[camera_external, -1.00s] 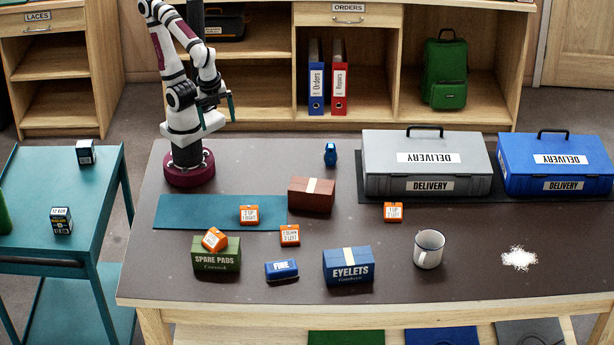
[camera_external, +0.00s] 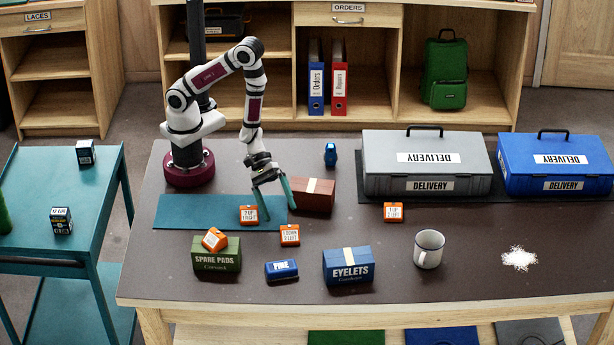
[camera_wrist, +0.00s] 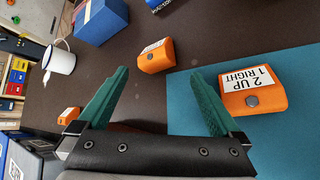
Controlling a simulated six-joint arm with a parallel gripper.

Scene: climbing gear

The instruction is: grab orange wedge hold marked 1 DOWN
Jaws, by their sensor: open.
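The orange wedge hold marked 1 DOWN (camera_external: 290,235) lies on the dark tabletop, just in front of the teal mat. In the wrist view an orange hold (camera_wrist: 156,57), apparently the same one, lies beyond my fingertips; its label is not readable there. My gripper (camera_external: 279,212) is open and empty, pointing down above the mat's right end, behind the hold and apart from it. Its two green fingers (camera_wrist: 159,74) are spread wide in the wrist view. Another orange hold, marked 2 UP 1 RIGHT (camera_external: 249,214), lies on the mat close to the left finger.
A brown box (camera_external: 312,197) stands close to my gripper's right. A blue FINE block (camera_external: 282,270), EYELETS box (camera_external: 348,267) and white mug (camera_external: 429,249) stand in front.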

